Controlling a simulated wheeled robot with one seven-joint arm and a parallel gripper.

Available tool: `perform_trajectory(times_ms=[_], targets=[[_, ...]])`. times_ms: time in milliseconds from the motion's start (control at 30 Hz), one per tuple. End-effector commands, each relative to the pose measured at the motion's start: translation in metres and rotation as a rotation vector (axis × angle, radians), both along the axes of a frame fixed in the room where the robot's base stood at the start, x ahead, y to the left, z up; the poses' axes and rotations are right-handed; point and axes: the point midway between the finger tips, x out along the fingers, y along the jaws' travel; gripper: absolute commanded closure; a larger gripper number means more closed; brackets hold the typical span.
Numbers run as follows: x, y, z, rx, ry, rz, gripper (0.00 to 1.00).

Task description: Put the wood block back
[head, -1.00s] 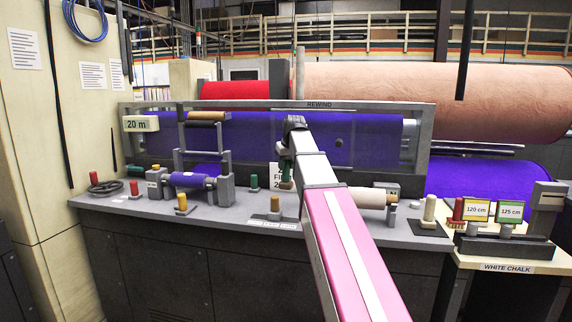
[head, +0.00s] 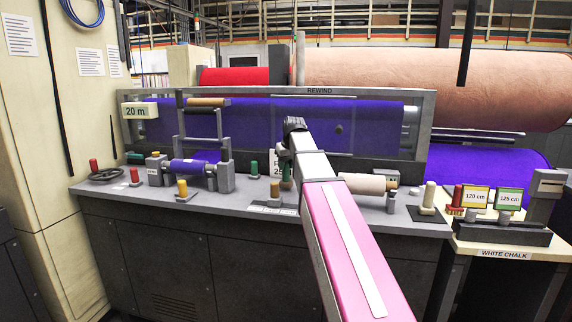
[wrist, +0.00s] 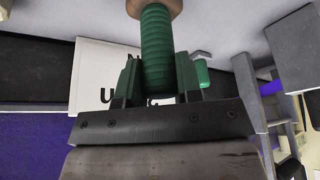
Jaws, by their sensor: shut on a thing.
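My gripper (wrist: 158,82) is shut on a green ribbed handle (wrist: 156,50) with a tan, wood-coloured end (wrist: 154,8). Dark green fingers stand on both sides of the handle. No separate plain wood block can be made out, and I cannot tell whether this held piece is the block. In the head view my arm hides most of the gripper, and only part of the green piece (head: 286,181) shows at the grey bench (head: 240,205). Whether it touches the bench is unclear.
A purple roll (head: 188,167) sits left, a cream roll (head: 362,184) right. A clear panel (head: 240,125) rises behind.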

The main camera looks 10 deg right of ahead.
Motion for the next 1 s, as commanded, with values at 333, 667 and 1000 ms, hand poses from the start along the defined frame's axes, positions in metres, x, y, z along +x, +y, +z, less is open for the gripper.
perform_trajectory(times_ms=[333, 667, 1000], targets=[[0.0, 0.0, -0.003, 0.0, 0.0, 0.0, 1.0], [0.0, 0.0, -0.007, 0.0, 0.0, 0.0, 1.0], [0.0, 0.0, -0.011, 0.0, 0.0, 0.0, 0.58]])
